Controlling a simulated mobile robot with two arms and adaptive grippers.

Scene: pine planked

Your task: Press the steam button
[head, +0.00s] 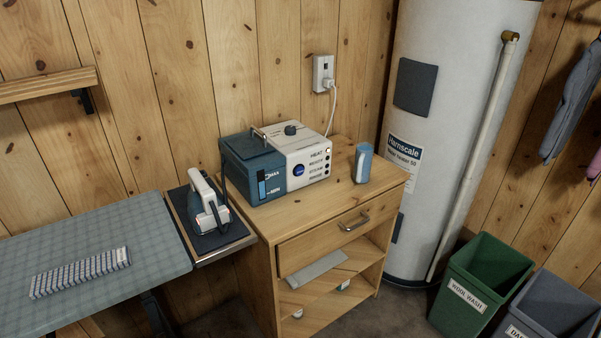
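A blue-and-white steam station (272,165) stands on top of a wooden cabinet (300,208). Its white front panel carries a round blue button (298,170) and a column of small dark dots or lights at its right edge, with printed labels. The top label reads HEAT; the smaller ones below are hard to read, so I cannot tell for sure which control is the steam button. A dark knob (291,128) sits on the top. A steam iron (205,204) rests on a dark pad left of the station. Neither of my grippers is in view.
An ironing board (85,262) with a folded striped cloth (80,271) is at left. A white cord runs to a wall outlet (323,73). A water heater (418,100) and bins (477,285) are at right.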

